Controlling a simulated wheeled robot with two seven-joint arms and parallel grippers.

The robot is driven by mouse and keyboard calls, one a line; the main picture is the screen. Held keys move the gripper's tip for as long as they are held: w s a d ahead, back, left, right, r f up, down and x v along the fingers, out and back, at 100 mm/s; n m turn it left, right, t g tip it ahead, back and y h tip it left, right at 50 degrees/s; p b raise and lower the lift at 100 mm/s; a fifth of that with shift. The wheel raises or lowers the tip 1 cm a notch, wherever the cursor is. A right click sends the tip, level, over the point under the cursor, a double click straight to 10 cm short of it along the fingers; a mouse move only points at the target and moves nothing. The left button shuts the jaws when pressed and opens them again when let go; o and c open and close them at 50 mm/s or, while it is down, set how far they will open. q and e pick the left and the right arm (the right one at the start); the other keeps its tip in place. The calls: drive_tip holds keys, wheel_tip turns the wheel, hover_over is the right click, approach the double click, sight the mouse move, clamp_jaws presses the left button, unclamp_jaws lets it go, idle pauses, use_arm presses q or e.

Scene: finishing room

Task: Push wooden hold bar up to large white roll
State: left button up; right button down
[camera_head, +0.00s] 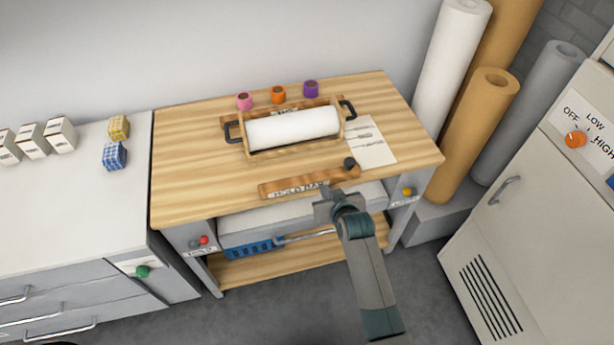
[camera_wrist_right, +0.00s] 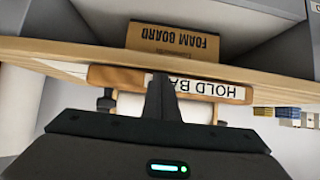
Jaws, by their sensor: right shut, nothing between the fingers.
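The wooden hold bar (camera_head: 309,182) lies along the front part of the wooden table in the head view, with a "HOLD BAR" label on its front and a dark knob near its right end. The large white roll (camera_head: 292,129) lies in a wooden cradle with dark handles farther back, with bare tabletop between it and the bar. My right gripper (camera_head: 330,203) is shut and empty at the table's front edge, just in front of the bar's right half. In the right wrist view the shut fingers (camera_wrist_right: 161,98) overlap the bar (camera_wrist_right: 190,86); contact cannot be told. My left gripper is out of view.
A white sheet with drawn tools (camera_head: 372,148) lies right of the cradle. Pink, orange and purple small rolls (camera_head: 278,95) stand behind it. A drawer with a handle (camera_head: 305,236) sits under the tabletop. Tall rolls (camera_head: 480,130) stand to the right.

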sight(320, 175)
drive_tip(key=shift+w, duration=0.15)
idle(0.4)
drive_tip(key=shift+w+a+b, duration=0.25)
drive_tip(key=shift+w+a, duration=0.05)
drive_tip(key=shift+w, duration=0.6)
drive_tip(key=shift+w+a+b, duration=0.25)
drive_tip(key=shift+w+a, duration=0.05)
drive_tip(key=shift+w, duration=0.55)
drive_tip(key=shift+w+a+b, duration=0.25)
drive_tip(key=shift+w+a, duration=0.05)
drive_tip(key=shift+w, duration=0.7)
drive_tip(key=shift+w+a, duration=0.15)
